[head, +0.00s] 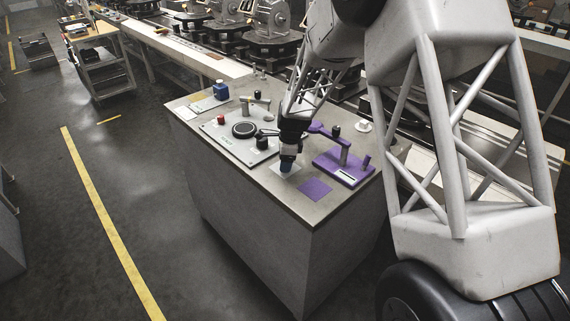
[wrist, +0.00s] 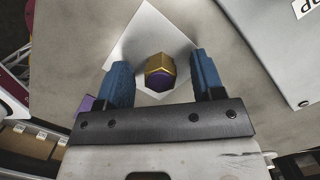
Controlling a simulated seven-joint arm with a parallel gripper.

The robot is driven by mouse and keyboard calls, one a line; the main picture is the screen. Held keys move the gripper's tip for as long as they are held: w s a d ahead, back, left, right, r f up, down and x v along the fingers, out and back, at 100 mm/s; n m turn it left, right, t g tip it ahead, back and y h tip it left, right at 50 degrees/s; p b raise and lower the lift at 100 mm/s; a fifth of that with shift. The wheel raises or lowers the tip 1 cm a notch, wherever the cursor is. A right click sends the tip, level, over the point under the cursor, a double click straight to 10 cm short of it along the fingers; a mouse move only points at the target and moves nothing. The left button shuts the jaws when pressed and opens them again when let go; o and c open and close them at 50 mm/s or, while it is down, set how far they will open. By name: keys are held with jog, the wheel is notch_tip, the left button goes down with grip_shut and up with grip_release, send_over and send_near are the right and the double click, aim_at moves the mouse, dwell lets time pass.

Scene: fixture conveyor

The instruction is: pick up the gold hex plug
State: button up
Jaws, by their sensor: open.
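The gold hex plug (wrist: 160,70) shows in the wrist view, on a white square sheet (wrist: 152,24) on the grey worktop. Its lower side looks dark purple in shadow. My gripper (wrist: 183,72) is open, its two blue fingers on the left and right of the plug with a gap on each side. In the head view my gripper (head: 287,168) is low over the white sheet (head: 279,174) near the worktop's front edge. The plug is hidden behind my gripper there.
A purple fixture (head: 341,172) with a lever stands right of my gripper, with a purple square (head: 315,189) before it. A grey plate (head: 232,148) with a round black part lies left. A blue block (head: 221,91) is at the far left of the worktop (head: 294,212).

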dwell(0.3)
jog(key=c, duration=1)
jog(key=shift+r, duration=0.15)
jog(key=shift+r, duration=0.55)
jog(key=shift+s+d+r, duration=0.1)
jog(key=shift+s+r, duration=0.1)
jog(key=shift+r, duration=0.4)
jog(key=shift+s+r, duration=0.2)
jog(key=shift+r, duration=0.35)
jog(key=r, duration=0.1)
send_over(297, 199)
jog(key=shift+r, duration=0.15)
